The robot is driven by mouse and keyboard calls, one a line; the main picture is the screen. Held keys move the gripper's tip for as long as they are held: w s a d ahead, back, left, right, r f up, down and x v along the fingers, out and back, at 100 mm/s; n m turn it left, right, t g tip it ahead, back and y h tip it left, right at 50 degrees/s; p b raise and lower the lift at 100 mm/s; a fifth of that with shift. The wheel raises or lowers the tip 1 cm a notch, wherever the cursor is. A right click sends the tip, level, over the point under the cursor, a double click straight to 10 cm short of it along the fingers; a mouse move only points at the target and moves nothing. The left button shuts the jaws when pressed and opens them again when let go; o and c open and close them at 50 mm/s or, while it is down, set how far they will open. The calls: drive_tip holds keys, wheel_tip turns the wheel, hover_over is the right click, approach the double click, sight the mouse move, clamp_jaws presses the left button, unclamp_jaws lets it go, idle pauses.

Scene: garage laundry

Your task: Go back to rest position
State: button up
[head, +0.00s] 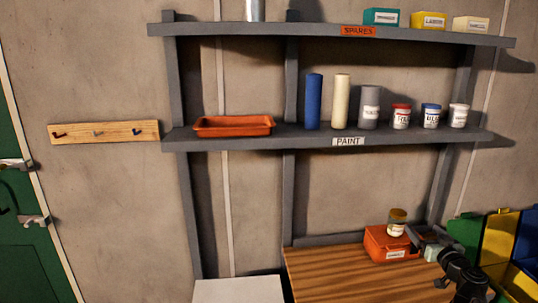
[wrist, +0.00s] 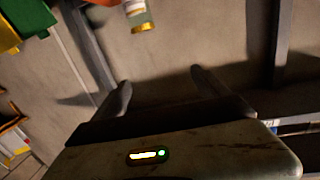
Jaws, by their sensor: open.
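My gripper (head: 424,256) is at the lower right of the head view, above the right end of the wooden bench. In the wrist view its two fingers (wrist: 165,88) stand wide apart with nothing between them. A jar with a brownish-gold lid (head: 397,223) stands upright on a closed orange box (head: 385,244), just left of my gripper. The jar also shows at the top of the wrist view (wrist: 138,15), upside down and apart from the fingers.
The wooden bench top (head: 335,272) is clear at its left. Green (head: 466,232) and yellow (head: 499,240) bins stand close by at the right. The paint shelf (head: 240,138) with cans, rolls and an orange tray (head: 233,126) hangs above the bench.

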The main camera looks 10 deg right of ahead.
drive_tip(key=w+a+f+n+g+y, duration=0.1)
drive_tip(key=w+a+f+g+y, duration=0.3)
drive_tip(key=a, duration=0.7)
drive_tip(key=s+a+f+n+g+y, duration=0.15)
drive_tip(key=a+f, duration=0.35)
drive_tip(key=a, duration=0.6)
drive_tip(key=w+a+f+n+g+y, duration=0.25)
drive_tip(key=a+f, duration=0.25)
drive_tip(key=a, duration=0.5)
drive_tip(key=s+a+f+m+g+h, duration=0.1)
drive_tip(key=s+a+f+g+h, duration=0.1)
drive_tip(key=s+a+f+g, duration=0.35)
drive_tip(key=s+a+f+m+g+h, duration=0.1)
drive_tip(key=s+a+f+g+h, duration=0.15)
drive_tip(key=s+a, duration=0.45)
wheel_tip(320, 180, down, 10)
drive_tip(key=a+g+b, duration=0.1)
drive_tip(key=b, duration=0.8)
drive_tip(key=shift+a+r+m, duration=0.15)
drive_tip(key=shift+a+m, duration=0.1)
drive_tip(key=shift+m, duration=0.05)
drive_tip(key=shift+s+h, duration=0.1)
drive_tip(key=shift+h, duration=0.15)
